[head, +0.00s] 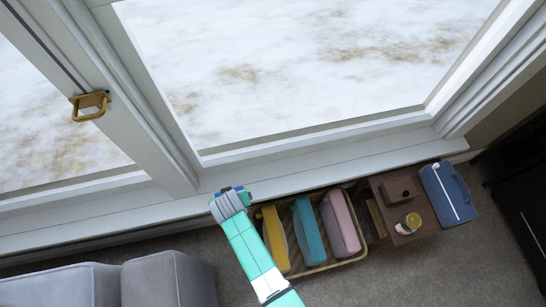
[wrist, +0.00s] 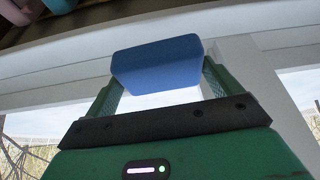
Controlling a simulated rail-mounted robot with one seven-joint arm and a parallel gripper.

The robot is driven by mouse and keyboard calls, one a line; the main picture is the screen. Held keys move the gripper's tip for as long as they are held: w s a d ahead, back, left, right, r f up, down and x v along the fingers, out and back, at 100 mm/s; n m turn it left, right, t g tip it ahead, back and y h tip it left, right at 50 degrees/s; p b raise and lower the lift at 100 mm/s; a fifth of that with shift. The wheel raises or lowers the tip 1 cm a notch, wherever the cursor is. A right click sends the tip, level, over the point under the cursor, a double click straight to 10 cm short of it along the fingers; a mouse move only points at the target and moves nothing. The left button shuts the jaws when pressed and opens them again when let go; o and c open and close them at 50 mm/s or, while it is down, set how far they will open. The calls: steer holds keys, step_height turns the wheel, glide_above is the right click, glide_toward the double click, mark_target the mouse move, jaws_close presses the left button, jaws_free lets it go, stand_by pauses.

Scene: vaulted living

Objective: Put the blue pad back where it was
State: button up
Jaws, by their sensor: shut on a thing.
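My gripper (head: 236,193) is at the window side, above or beside the white sill, left of the basket. In the wrist view, it is shut on the blue pad (wrist: 157,66), a plain blue block held between the two green fingers. In the head view only a little blue shows at the fingertips, and most of the pad is hidden by my gripper. I cannot tell from these views whether the pad touches the sill.
A basket (head: 317,266) holds yellow (head: 276,237), teal (head: 308,231) and pink (head: 341,222) items. Right of it are a brown wooden stand (head: 385,210) with a jar (head: 410,223) and a blue case (head: 447,190). A grey sofa (head: 168,281) is at lower left. The white sill (head: 130,212) runs along the window.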

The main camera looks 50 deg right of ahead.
step_height(320, 180, down, 7)
steer(key=s+b, duration=0.2)
steer(key=shift+m, duration=0.4)
steer(key=d+b, duration=0.2)
steer(key=d, duration=0.3)
steer(key=s+d+f+b, duration=0.1)
steer(key=d+b, duration=0.1)
steer(key=d, duration=0.3)
steer(key=d+b, duration=0.2)
steer(key=d, duration=0.3)
steer(key=shift+s+d+f, duration=0.1)
steer(key=shift+s+f, duration=0.15)
steer(key=shift+f, duration=0.15)
steer(key=shift+s+d+r+g, duration=0.1)
steer(key=shift+d+g, duration=0.2)
step_height(320, 180, down, 4)
steer(key=shift+a+r+b, duration=0.1)
steer(key=shift+b, duration=1.15)
steer(key=shift+r, duration=0.1)
